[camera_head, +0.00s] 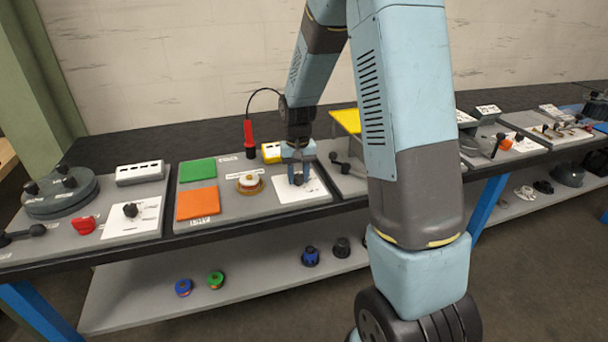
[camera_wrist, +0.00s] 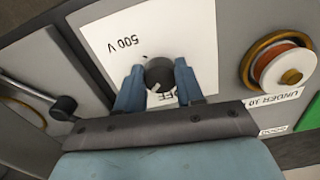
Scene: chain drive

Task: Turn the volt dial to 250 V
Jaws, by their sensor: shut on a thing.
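The volt dial (camera_wrist: 159,74) is a dark round knob on a white plate (camera_wrist: 105,35) in the wrist view. The plate reads "500 V" on one side and part of "OFF" close to my gripper; no other voltage label can be read. A light mark shows on the knob's edge towards the "OFF" side. My gripper (camera_wrist: 160,82) has its two blue fingers on either side of the knob and is shut on it. In the head view, my gripper (camera_head: 298,172) points down at the white plate (camera_head: 312,190), and the dial shows small and dark beneath it.
A round red-and-white part on a brass ring (camera_head: 249,183) sits left of the dial plate, beside orange (camera_head: 198,203) and green (camera_head: 198,170) squares. A red probe (camera_head: 249,138) with a black cable stands behind. A black-knobbed lever (camera_wrist: 64,106) lies on the neighbouring panel.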

